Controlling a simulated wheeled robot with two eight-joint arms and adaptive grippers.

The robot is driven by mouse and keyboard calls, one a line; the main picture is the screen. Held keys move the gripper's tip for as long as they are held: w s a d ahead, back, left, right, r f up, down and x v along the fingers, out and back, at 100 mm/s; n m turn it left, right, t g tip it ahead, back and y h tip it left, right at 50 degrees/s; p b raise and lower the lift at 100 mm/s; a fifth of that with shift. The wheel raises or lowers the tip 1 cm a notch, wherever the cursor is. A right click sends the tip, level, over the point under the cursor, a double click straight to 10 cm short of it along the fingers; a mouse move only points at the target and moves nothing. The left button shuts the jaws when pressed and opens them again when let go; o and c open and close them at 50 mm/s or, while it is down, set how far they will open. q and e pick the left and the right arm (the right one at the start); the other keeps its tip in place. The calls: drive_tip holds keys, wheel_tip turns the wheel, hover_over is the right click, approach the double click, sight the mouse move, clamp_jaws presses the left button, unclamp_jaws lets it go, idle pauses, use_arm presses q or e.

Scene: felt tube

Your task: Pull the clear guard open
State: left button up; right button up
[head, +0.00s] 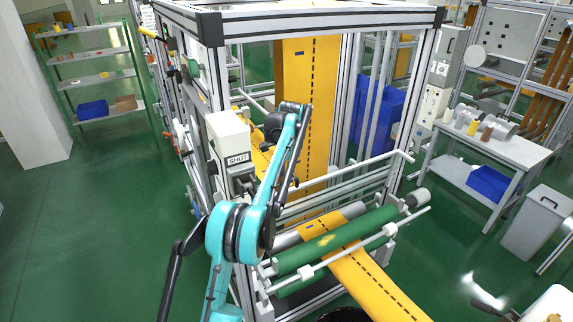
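The clear guard is hard to make out; I cannot tell its panel from the open space inside the aluminium machine frame (319,27). A white box (229,138) with a sign (238,158) reading "SHUT" is on the frame's left front side. My teal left arm rises in front of the frame, beside this box. The dark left gripper (274,126) is at the arm's upper end, right of the box. Its fingers are too small and overlapped to show whether they are open or touching anything. My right gripper does not show.
A yellow web (308,88) runs down through the frame and over a green roller (335,241) at the front. A white bar (352,164) juts to the right. A side table (463,170) stands right, shelves (100,83) far left. Green floor left is clear.

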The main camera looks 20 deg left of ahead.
use_arm(q)
wheel_tip(320, 180, up, 7)
drive_tip(key=shift+s+d, duration=0.35)
drive_tip(key=shift+d, duration=0.05)
drive_tip(key=shift+f, duration=0.1)
